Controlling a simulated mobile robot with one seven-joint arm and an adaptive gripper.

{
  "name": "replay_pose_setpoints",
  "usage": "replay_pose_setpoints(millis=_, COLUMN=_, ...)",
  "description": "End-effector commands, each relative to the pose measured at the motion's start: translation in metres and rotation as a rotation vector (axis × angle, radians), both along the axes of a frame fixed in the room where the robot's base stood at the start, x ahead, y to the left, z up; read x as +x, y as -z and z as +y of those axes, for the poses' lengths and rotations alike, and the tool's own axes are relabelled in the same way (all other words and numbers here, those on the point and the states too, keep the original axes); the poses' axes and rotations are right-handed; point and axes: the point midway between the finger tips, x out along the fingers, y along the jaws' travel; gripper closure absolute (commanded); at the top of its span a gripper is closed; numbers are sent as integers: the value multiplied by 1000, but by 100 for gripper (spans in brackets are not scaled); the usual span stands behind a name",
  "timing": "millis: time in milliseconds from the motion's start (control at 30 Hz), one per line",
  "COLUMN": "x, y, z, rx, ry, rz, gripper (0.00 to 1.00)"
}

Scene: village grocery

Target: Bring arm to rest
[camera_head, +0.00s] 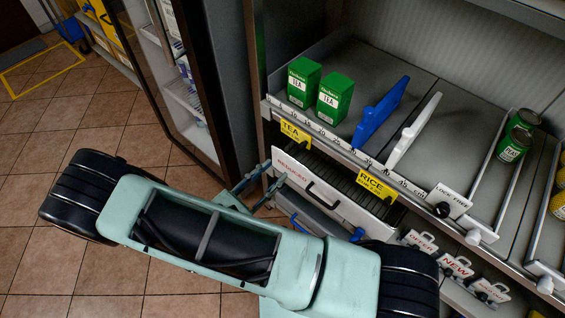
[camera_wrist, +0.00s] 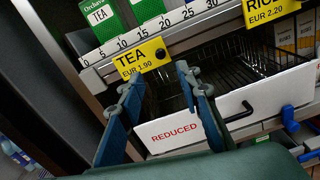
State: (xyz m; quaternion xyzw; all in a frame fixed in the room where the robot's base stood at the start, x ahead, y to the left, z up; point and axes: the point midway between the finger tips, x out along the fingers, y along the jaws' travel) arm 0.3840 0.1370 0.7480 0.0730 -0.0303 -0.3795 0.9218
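My arm, pale green with black joints, stretches across the lower part of the head view. My gripper (camera_head: 266,178) is at the shelf front, by the left end of the white panel marked REDUCED (camera_head: 335,193). In the wrist view my gripper (camera_wrist: 158,82) has its two blue-grey fingers spread apart with nothing between them. They point at the shelf front just below the yellow TEA label (camera_wrist: 142,63). The REDUCED panel fronts a dark wire basket (camera_wrist: 235,72). I cannot tell whether a finger touches the panel.
Two green tea boxes (camera_head: 302,82) stand above on the shelf, left of a blue divider (camera_head: 381,112) and a white divider (camera_head: 412,130). A glass-doored cabinet (camera_head: 180,75) is at left. Tiled floor (camera_head: 60,125) is open at far left.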

Motion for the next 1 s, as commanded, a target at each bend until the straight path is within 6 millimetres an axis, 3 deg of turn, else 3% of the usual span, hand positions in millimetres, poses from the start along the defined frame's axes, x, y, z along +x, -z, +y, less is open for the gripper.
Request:
replay_pose_setpoints(millis=733, x=-6, y=-2, z=7, rx=11, ry=7, rz=-3, gripper=68)
replay_pose_setpoints(millis=867, x=0, y=-13, z=5, rx=106, ry=71, rz=-35, gripper=68)
replay_pose_setpoints(millis=1000, x=15, y=-37, z=4, rx=349, ry=224, rz=-120, gripper=68)
